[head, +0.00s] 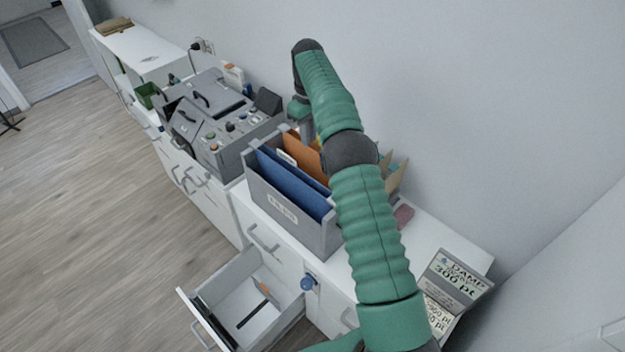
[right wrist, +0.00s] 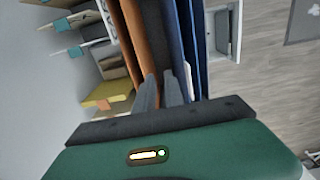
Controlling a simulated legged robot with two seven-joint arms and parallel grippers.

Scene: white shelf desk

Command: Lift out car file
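A grey file box (head: 320,236) stands on the white desk, with a label on its front. It holds a blue folder (head: 292,184) at the front and an orange folder (head: 300,153) behind. Which one is the car file I cannot read. My right arm reaches across the box, and its gripper (head: 298,110) shows only partly behind it. In the right wrist view my right gripper (right wrist: 160,77) points at the folders, fingers close together with a narrow gap, between the orange folder (right wrist: 142,45) and the blue folder (right wrist: 178,45). Whether anything is pinched is unclear. My left gripper is out of view.
A grey machine with knobs (head: 222,125) stands left of the box. An open drawer (head: 240,300) juts out below the front. A lettered card stand (head: 452,282) is at the desk's right end. The wall is close behind.

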